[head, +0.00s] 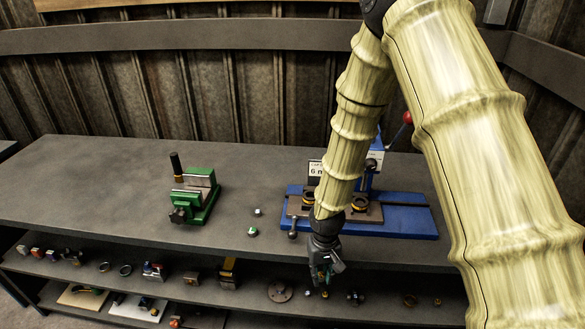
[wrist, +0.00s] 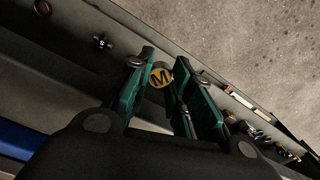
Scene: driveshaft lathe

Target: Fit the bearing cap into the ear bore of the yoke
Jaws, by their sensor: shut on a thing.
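A round yellow disc marked M (wrist: 160,78), which looks like the bearing cap, sits between the fingertips of my gripper (wrist: 163,62). My gripper is shut on it. In the head view my gripper (head: 324,272) hangs at the bench's front edge, pointing down, with a small yellow spot just below it. I cannot pick out the yoke or its ear bore with certainty. The blue fixture (head: 412,222) on the bench carries a plate with gold-rimmed round parts (head: 360,203). My arm hides part of it.
A green vise (head: 197,192) with a dark handle stands left on the grey bench (head: 100,185). Two small round parts (head: 253,231) lie between vise and fixture. A red-knobbed lever (head: 407,117) rises behind my arm. The shelf below holds several parts, including a flanged disc (head: 280,291).

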